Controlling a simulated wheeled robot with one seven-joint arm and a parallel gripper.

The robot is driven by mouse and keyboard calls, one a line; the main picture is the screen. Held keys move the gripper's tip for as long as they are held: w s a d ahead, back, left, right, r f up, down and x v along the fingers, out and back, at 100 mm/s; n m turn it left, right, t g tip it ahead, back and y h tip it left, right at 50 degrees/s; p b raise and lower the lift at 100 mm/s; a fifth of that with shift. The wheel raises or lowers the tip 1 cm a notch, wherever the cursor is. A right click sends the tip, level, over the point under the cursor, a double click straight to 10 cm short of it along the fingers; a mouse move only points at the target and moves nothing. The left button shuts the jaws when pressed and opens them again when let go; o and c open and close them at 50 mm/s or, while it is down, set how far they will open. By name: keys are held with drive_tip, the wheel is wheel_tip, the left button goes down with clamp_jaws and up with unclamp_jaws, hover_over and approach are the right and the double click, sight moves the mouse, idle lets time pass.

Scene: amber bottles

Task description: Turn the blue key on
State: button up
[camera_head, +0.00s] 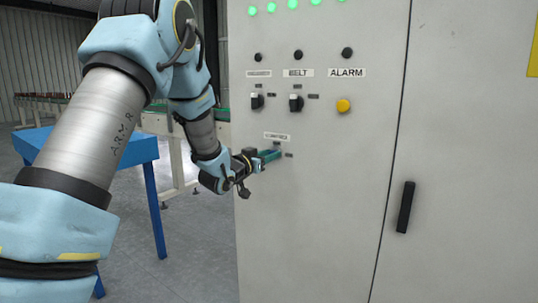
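My gripper (274,154) reaches in from the left to the front of a grey control cabinet (310,220). Its teal fingertips are at the panel, just below a small white label (277,136). A bit of blue shows around the fingertips, but I cannot make out the key as a separate thing. The fingers cover the key's place, so its angle is hidden. I cannot tell whether the fingers are open or closed on it. A small dark label (289,155) sits just right of the fingertips.
Above are two black selector switches (257,101) (296,103), a yellow button (344,105) under an ALARM label (347,72), and green lamps (292,4). A black door handle (405,207) is at right. A blue table (143,150) stands behind my arm.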

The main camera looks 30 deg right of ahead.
drive_tip(key=shift+c, duration=0.4)
clamp_jaws()
drive_tip(key=shift+f+m+b, duration=0.15)
drive_tip(key=shift+m+b, duration=0.15)
drive_tip(key=shift+b, duration=0.45)
drive_tip(key=shift+s+d+f+m+b, duration=0.15)
drive_tip(key=shift+m+b, duration=4.15)
drive_tip(key=shift+b, duration=2.25)
drive_tip(key=shift+s+f+m+b, duration=0.1)
drive_tip(key=shift+m+b, duration=4.2)
drive_tip(key=shift+b, duration=2.2)
